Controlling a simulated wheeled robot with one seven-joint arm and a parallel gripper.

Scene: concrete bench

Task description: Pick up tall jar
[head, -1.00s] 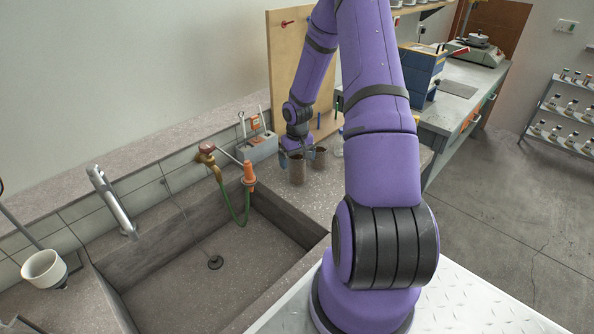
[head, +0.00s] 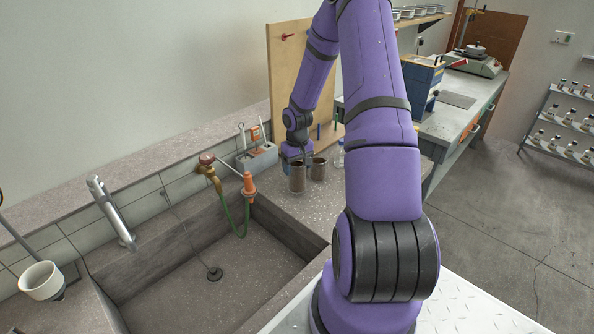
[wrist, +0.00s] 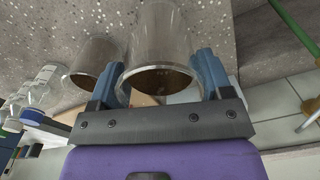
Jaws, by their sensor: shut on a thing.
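The tall jar (wrist: 160,45) is clear glass with brown contents, seen close up in the wrist view. It also shows in the head view (head: 297,178) on the bench beside the sink. My gripper (wrist: 162,75) has one blue finger on each side of the jar and is shut on it; in the head view my gripper (head: 297,160) is at the jar's top. I cannot tell whether the jar's base touches the bench.
A second glass jar with brown contents (head: 318,168) stands close on the right, also in the wrist view (wrist: 95,57). A clear bottle (head: 340,158) is beyond it. The sink (head: 200,285) lies left, with a tap and green hose (head: 246,215) near its back corner.

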